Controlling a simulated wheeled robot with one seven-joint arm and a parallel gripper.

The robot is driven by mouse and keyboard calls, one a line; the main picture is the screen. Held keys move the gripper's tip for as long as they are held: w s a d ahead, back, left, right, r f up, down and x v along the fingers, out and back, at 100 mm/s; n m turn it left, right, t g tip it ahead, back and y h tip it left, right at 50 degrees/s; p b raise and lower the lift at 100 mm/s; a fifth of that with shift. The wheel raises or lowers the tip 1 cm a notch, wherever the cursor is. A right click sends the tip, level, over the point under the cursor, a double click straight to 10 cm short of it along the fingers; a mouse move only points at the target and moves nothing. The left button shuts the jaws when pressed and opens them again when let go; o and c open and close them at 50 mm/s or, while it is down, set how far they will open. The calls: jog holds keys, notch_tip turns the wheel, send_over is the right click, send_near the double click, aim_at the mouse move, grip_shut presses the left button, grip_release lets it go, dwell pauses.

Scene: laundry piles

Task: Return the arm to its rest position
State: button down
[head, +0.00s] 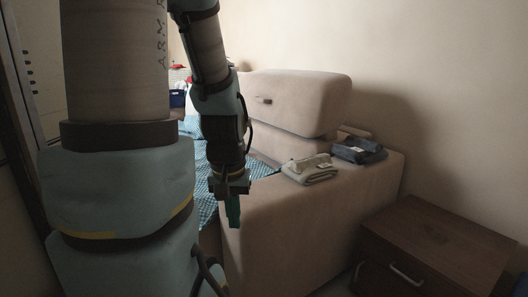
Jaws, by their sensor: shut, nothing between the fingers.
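My arm fills the left part of the head view, with its forearm hanging down near the middle. My gripper (233,212) points downward at the arm's end, with green fingertips. It is shut and holds nothing. It hangs in front of the beige sofa (270,225), left of the folded cloths on the armrest. I cannot tell how far it is from the sofa's side.
A light folded cloth (310,169) and a dark folded cloth (359,150) lie on the armrest. A patterned blue cover (259,170) lies behind my gripper. A brown wooden cabinet (440,242) stands at the right. A blue container (177,98) is at the back left.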

notch_tip(320, 180, up, 23)
jog(key=p, duration=2.1)
